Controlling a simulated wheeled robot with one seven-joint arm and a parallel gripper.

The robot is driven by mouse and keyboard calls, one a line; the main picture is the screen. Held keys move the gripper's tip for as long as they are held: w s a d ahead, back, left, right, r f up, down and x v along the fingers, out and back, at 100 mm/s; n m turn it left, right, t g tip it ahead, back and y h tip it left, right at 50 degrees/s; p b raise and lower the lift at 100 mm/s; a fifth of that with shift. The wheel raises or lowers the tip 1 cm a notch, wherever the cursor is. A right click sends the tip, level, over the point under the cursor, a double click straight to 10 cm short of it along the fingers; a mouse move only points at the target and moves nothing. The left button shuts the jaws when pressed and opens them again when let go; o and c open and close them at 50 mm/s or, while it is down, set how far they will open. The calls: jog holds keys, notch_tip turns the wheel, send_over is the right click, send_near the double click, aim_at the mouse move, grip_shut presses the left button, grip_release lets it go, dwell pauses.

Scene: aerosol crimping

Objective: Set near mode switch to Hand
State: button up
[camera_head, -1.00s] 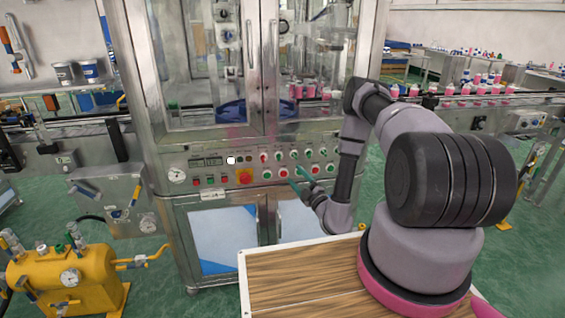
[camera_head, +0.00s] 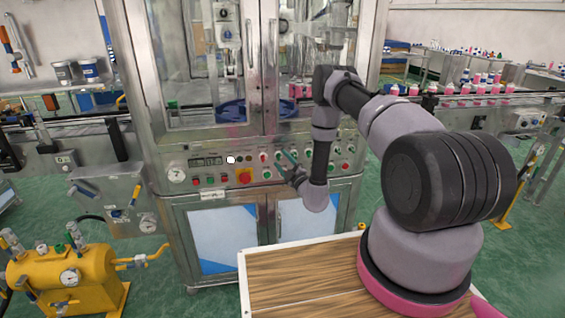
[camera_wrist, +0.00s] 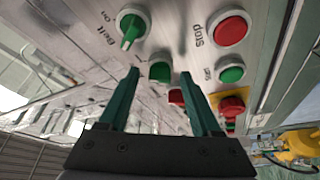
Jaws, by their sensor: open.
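The control panel (camera_head: 205,175) of the steel machine carries rows of buttons and selector knobs. My gripper (camera_head: 284,160) is at the panel's upper row, with its teal fingers pointing at the panel. In the wrist view the gripper (camera_wrist: 160,74) is open, and a green knob (camera_wrist: 160,72) shows between its fingertips. I cannot tell if the fingers touch it. Its label is not readable, and no "Hand" or mode marking can be read. A green selector knob (camera_wrist: 132,28) labelled "Belt" and "On" is beyond the fingertips.
A red button (camera_wrist: 230,30) labelled "Stop", a green button (camera_wrist: 231,70) and a red emergency stop (camera_wrist: 232,105) on yellow are to the right in the wrist view. A gauge (camera_head: 177,175) is at the panel's left. A yellow tank (camera_head: 65,280) stands at lower left.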

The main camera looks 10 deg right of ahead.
grip_shut()
jog(key=shift+d+r+n+g, duration=0.15)
jog(key=shift+n+g, duration=0.25)
jog(key=shift+n, duration=0.8)
jog(key=n, duration=0.2)
jog(key=n+g, duration=0.1)
jog(key=n, duration=0.1)
jog(key=shift+r+g, duration=0.15)
jog(key=shift+g, duration=0.15)
jog(key=n+g, duration=0.1)
jog(key=n, duration=0.1)
jog(key=n+h, duration=0.1)
jog(key=n, duration=0.1)
jog(key=shift+a+r+n+g+h, duration=0.2)
jog(key=shift+n+g+h, duration=0.1)
jog(key=shift+n+g, duration=0.1)
jog(key=shift+s+f, duration=0.1)
